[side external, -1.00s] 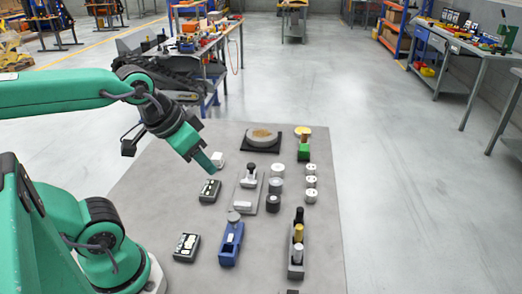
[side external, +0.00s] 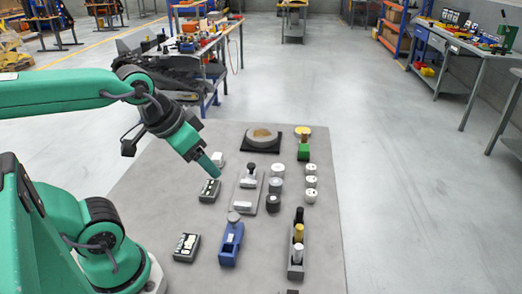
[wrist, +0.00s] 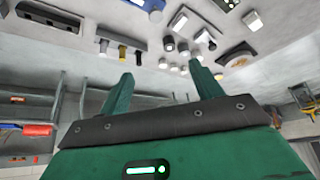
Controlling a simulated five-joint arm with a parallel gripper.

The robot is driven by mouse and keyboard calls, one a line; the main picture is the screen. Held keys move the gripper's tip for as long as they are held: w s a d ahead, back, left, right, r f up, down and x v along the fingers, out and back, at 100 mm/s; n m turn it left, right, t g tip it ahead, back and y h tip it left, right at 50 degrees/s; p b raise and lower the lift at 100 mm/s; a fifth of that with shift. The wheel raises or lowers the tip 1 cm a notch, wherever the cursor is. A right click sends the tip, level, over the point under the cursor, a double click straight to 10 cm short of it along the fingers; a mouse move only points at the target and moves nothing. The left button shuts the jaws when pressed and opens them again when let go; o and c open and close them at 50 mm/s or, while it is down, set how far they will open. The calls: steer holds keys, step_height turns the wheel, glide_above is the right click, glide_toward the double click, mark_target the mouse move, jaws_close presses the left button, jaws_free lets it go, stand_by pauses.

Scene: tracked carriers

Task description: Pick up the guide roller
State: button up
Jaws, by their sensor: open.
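No part is plainly marked as the guide roller. The roller-like pieces stand upright on the grey mat (side external: 150,205). One column has a white cylinder (side external: 277,170), a grey cylinder (side external: 275,186) and a dark cylinder (side external: 273,203). To its right are three short white cylinders (side external: 311,181). In the wrist view, a cluster of small cylinders (wrist: 169,44) shows beyond and between the fingers. My gripper (side external: 216,169) is open and empty. It hangs above the mat, left of these cylinders and apart from them; it also shows in the wrist view (wrist: 160,86).
A grey plate (side external: 246,201), a blue fixture (side external: 230,243), dark boxes (side external: 186,247) and a long tray with posts (side external: 296,271) surround the cylinders.

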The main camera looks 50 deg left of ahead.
steer(key=shift+w, duration=0.15)
steer(key=m+g, duration=0.6)
steer(key=m, duration=0.5)
glide_above(273, 198)
step_height(273, 198, down, 16)
steer(key=shift+w+f, duration=0.1)
steer(key=shift+f, duration=0.25)
steer(key=shift+f, duration=1.3)
steer(key=shift+f, duration=0.1)
